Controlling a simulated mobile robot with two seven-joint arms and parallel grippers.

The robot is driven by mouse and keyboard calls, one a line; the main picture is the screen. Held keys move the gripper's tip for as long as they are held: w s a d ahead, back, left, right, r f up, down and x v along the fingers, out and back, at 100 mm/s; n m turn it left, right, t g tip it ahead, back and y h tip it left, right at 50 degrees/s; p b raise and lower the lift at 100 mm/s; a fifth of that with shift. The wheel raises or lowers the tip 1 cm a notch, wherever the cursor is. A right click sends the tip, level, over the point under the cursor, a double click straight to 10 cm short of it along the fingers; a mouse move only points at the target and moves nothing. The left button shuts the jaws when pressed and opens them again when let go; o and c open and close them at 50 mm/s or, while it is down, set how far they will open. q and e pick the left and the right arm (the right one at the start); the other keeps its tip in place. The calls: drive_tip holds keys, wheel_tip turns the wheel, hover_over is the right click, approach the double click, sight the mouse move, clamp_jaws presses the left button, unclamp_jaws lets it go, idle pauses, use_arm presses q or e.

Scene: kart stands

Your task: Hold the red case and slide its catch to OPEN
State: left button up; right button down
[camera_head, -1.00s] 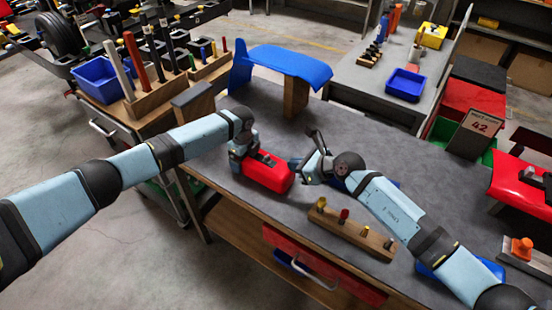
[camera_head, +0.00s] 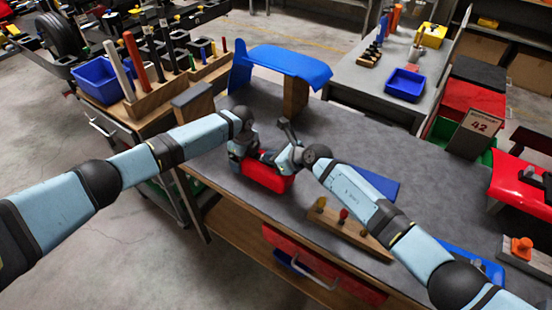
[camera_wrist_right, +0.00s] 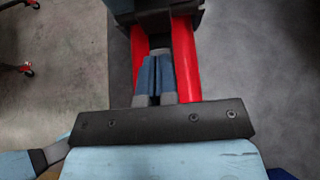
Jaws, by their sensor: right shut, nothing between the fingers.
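The red case (camera_head: 266,179) lies on the grey workbench, near its left front edge. It also shows in the right wrist view (camera_wrist_right: 187,65), with a dark strip along its top. My left gripper (camera_head: 240,156) is at the left end of the case, and its fingers are hidden; it seems to be on the case. My right gripper (camera_head: 270,158) is over the top of the case. In the right wrist view its two fingers (camera_wrist_right: 155,80) are together and empty, above the dark strip. The catch and its markings cannot be made out.
A wooden block with several coloured pegs (camera_head: 350,228) stands in front of my right arm. A blue curved panel (camera_head: 285,62) on a wooden post stands behind the case. A blue flat thing (camera_head: 378,185) lies by my right forearm.

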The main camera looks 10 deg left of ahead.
drive_tip(key=shift+w+a, duration=0.2)
drive_tip(key=shift+a, duration=0.4)
drive_tip(key=shift+w+a, duration=0.2)
drive_tip(key=shift+a, duration=0.4)
use_arm(q)
drive_tip(key=shift+d, duration=0.1)
use_arm(e)
drive_tip(key=shift+d, duration=0.1)
drive_tip(key=shift+d, duration=0.1)
drive_tip(key=shift+s+d, duration=0.1)
drive_tip(key=shift+d, duration=0.15)
drive_tip(key=d, duration=0.1)
drive_tip(key=s+d, duration=0.1)
drive_tip(key=d, duration=0.1)
drive_tip(key=v, duration=1)
